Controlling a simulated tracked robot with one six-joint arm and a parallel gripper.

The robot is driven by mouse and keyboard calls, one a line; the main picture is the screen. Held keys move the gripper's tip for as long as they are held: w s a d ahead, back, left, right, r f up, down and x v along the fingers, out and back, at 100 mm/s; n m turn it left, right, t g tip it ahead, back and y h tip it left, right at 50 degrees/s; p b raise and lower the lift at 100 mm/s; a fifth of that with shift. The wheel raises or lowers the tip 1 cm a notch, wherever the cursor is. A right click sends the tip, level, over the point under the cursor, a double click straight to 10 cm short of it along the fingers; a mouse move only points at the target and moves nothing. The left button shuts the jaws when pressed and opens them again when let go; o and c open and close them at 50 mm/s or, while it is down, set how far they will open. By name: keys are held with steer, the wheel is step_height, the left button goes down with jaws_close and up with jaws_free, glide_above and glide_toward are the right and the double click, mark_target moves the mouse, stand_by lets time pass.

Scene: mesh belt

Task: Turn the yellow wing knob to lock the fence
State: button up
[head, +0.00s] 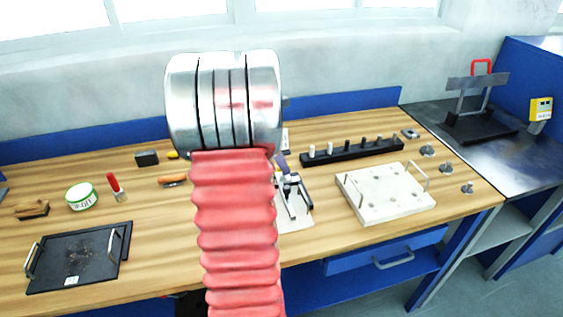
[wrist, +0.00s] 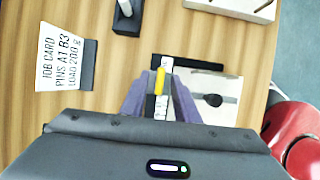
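The yellow wing knob (wrist: 160,82) shows in the wrist view as a narrow upright bar, over a white scale with dark marks (wrist: 166,66). A black bar (wrist: 200,65), perhaps the fence, runs across beyond it. The two purple fingers of my gripper (wrist: 160,103) stand apart on either side of the scale, with the knob between and just ahead of them. Whether they touch it I cannot tell. In the head view my arm hides most of the gripper; a purple finger (head: 281,162) shows above the jig (head: 292,195). The knob is not visible there.
A job card (wrist: 58,60) stands left of the gripper in the wrist view. A pale holed block (head: 385,195) with handles and a black pin rack (head: 352,152) stand to the right in the head view. A black tray (head: 78,260) lies at the left.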

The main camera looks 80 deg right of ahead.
steer(key=shift+c, duration=0.7)
jaws_close()
steer(key=shift+m, duration=0.5)
steer(key=m+y, duration=0.1)
steer(key=m, duration=0.1)
steer(key=shift+d+m+g, duration=0.15)
steer(key=shift+m+g, duration=0.15)
steer(key=shift+m, duration=0.1)
steer(key=m+y, duration=0.1)
steer(key=m, duration=0.2)
steer(key=shift+d+m+y, duration=0.1)
steer(key=shift+m+y, duration=0.2)
steer(key=m+y, duration=0.1)
steer(key=m, duration=0.1)
steer(key=m+y, duration=0.1)
steer(key=m, duration=0.2)
steer(key=shift+d, duration=0.2)
steer(key=m+t, duration=0.1)
steer(key=m, duration=0.1)
steer(key=m+t+y, duration=0.1)
steer(key=m, duration=0.2)
steer(key=shift+s+m, duration=0.15)
steer(key=shift+m, duration=0.15)
steer(key=shift+d, duration=0.1)
